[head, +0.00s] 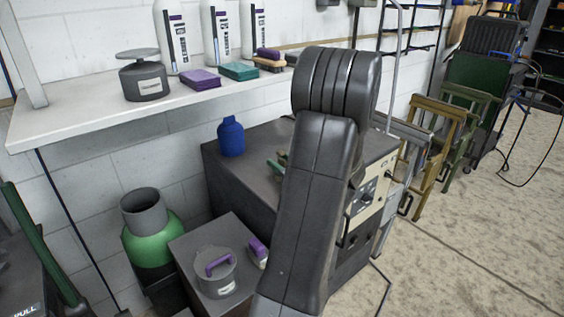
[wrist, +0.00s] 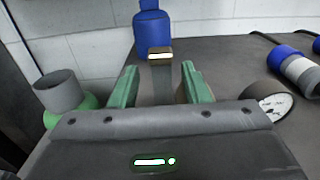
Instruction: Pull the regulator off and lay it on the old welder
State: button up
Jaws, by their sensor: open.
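The old welder is the dark grey box (head: 228,170) with a cream dial panel (head: 368,194) in the head view; its flat top (wrist: 230,60) fills much of the wrist view. A round dial gauge (wrist: 272,100), which looks like part of the regulator, shows at the right of the wrist view; what it is fixed to is unclear. My gripper (wrist: 160,68) is open low over the welder top, its green fingers spread. A narrow grey piece with a pale top (wrist: 160,57) shows between or just beyond the fingers; contact is unclear. In the head view my arm hides most of the gripper.
A blue bottle (head: 230,137) stands on the welder's back left, just beyond my fingers. A blue and white cylinder (wrist: 296,68) lies near the gauge. A green gas bottle (head: 150,246) with a grey collar and a lower box (head: 195,245) with a lidded pot stand left.

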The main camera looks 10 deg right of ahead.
aim_at(282, 156)
jog(key=v, duration=1.3)
jog(key=shift+s+d+b, duration=0.25)
jog(key=shift+s+b, duration=0.05)
jog(key=x, duration=1.3)
jog(key=shift+p, duration=0.3)
jog(key=shift+w+a+r+p, duration=0.15)
jog(key=shift+w+r+p, duration=0.1)
jog(key=shift+r+p, duration=0.15)
jog(key=shift+w+a+r+p, duration=0.15)
jog(key=shift+w+r+p, duration=0.1)
jog(key=shift+r, duration=0.2)
jog(key=shift+s+r+p, duration=0.15)
jog(key=shift+r+p, duration=0.25)
jog(key=shift+r, duration=0.25)
jog(key=shift+f, duration=0.1)
